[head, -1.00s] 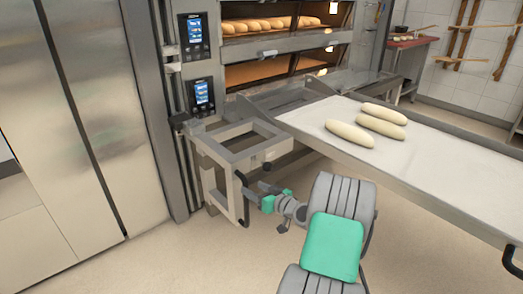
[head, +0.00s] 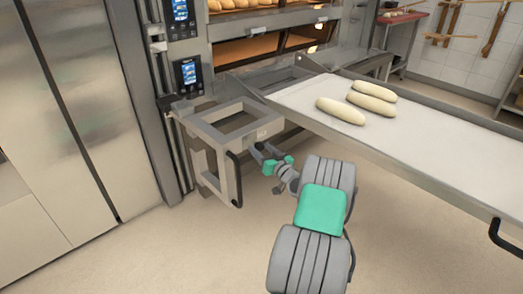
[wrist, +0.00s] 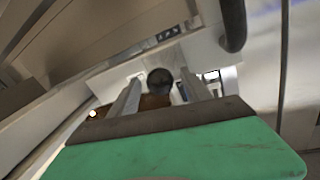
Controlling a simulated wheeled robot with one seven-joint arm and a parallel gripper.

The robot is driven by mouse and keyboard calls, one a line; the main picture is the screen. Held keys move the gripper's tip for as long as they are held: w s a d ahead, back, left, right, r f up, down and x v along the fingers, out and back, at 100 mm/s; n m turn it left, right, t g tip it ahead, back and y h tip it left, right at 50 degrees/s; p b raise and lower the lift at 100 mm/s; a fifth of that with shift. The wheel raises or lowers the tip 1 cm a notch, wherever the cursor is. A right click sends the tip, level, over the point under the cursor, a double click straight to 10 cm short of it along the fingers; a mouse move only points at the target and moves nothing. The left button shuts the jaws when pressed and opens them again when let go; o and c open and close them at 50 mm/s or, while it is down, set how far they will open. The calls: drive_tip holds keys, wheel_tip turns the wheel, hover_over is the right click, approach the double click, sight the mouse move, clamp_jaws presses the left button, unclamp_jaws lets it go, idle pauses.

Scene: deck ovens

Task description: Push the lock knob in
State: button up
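The lock knob (wrist: 160,81) is a dark round knob in the middle of the wrist view, on the side of a pale metal frame. In the head view the same spot shows small and dark, partly mixed with my fingers. My gripper (head: 262,153) points at the side of the grey loader frame (head: 197,128). In the wrist view its two grey fingers (wrist: 158,88) stand apart, one on each side of the knob's outline. I cannot tell whether they touch the knob or how far in it sits.
A black vertical handle (head: 236,180) hangs on the frame just left of my gripper. The loading table (head: 440,150) with three pale loaves (head: 370,103) extends right. Control screens (head: 189,73) are on the oven at left. The floor in front is clear.

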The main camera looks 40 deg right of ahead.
clamp_jaws()
idle(0.4)
